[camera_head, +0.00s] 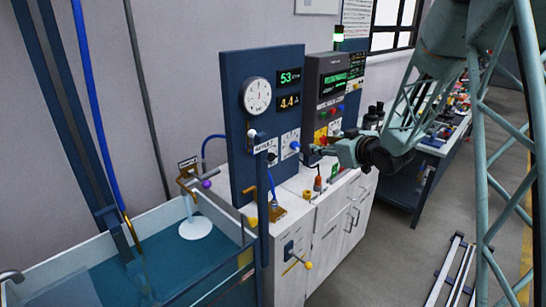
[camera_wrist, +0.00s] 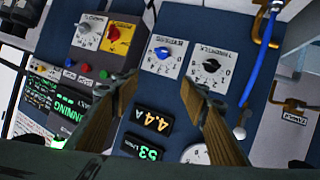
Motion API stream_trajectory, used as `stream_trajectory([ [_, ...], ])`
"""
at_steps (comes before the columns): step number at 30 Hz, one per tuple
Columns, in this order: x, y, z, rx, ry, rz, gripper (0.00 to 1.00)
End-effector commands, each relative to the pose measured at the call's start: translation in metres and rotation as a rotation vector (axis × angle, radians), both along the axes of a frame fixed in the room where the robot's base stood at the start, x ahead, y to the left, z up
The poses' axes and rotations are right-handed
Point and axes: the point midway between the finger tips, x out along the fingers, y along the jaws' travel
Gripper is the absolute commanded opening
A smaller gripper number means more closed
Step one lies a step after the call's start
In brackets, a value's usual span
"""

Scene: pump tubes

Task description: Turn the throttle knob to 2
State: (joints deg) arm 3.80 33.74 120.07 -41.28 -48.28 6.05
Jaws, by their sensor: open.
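The throttle knob (camera_wrist: 211,66) is black and sits on a white numbered dial plate on the blue panel. The wrist view shows it upside down; I cannot tell its pointer's exact number. In the head view, the black knob (camera_head: 272,157) is low on the panel. A blue knob (camera_wrist: 161,53) on a similar plate is beside it, and it shows in the head view too (camera_head: 295,146). My gripper (camera_wrist: 162,88) is open and empty, its fingers spread in front of the panel. In the head view, my gripper (camera_head: 318,150) is right of the blue knob, apart from the black one.
The panel carries a round gauge (camera_head: 257,96) and displays reading 53 (camera_head: 290,77) and 4.4 (camera_head: 288,102). A grey control box (camera_head: 326,90) with buttons adjoins it at right. A blue hose (camera_wrist: 262,60) and a water tank (camera_head: 110,265) are nearby.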

Motion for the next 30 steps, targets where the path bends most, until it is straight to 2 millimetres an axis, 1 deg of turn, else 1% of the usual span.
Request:
stream_trajectory([
  [1, 0.003, 0.004, -0.006, 0.011, -0.004, 0.014, 0.41],
  [6, 0.010, 0.019, -0.020, 0.050, -0.028, 0.064, 0.41],
  [13, 0.015, 0.038, -0.039, 0.109, -0.057, 0.129, 0.41],
  [22, 0.014, 0.060, -0.065, 0.199, -0.091, 0.213, 0.41],
  [30, 0.006, 0.077, -0.087, 0.287, -0.118, 0.284, 0.41],
])
